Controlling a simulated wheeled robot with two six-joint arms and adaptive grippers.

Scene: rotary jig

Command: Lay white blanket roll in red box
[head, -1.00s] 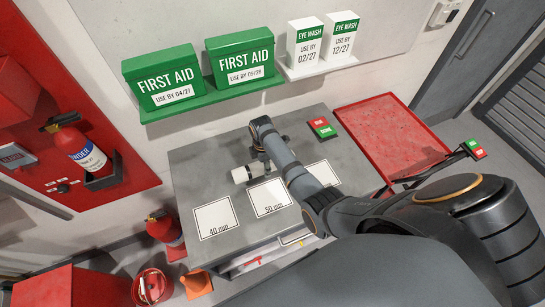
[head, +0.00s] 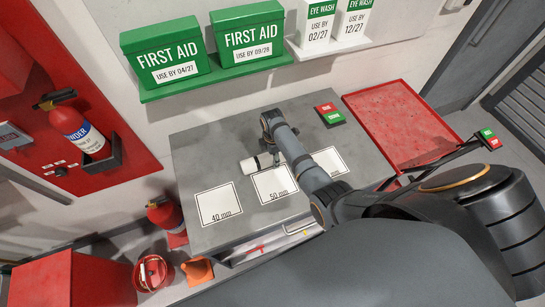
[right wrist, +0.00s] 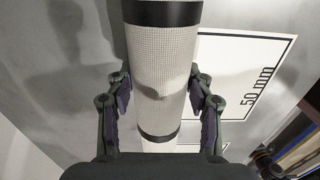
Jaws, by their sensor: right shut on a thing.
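The white blanket roll (head: 251,165) has black bands near its ends and is at the grey table's middle, just behind the 50 mm card. My right gripper (head: 272,153) is shut on it from above. In the right wrist view, the roll (right wrist: 163,75) runs between the two fingers of the right gripper (right wrist: 163,108), one on each side. I cannot tell whether the roll touches the table. A large red box (head: 75,280) stands on the floor at the lower left, partly cut off by the frame edge. My left gripper is out of view.
The grey table (head: 205,155) carries white cards and a red-and-green sign (head: 329,113). A red tray (head: 405,125) is at the right. A red bucket (head: 153,273), an orange cone (head: 198,271) and an extinguisher (head: 166,216) stand between table and red box.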

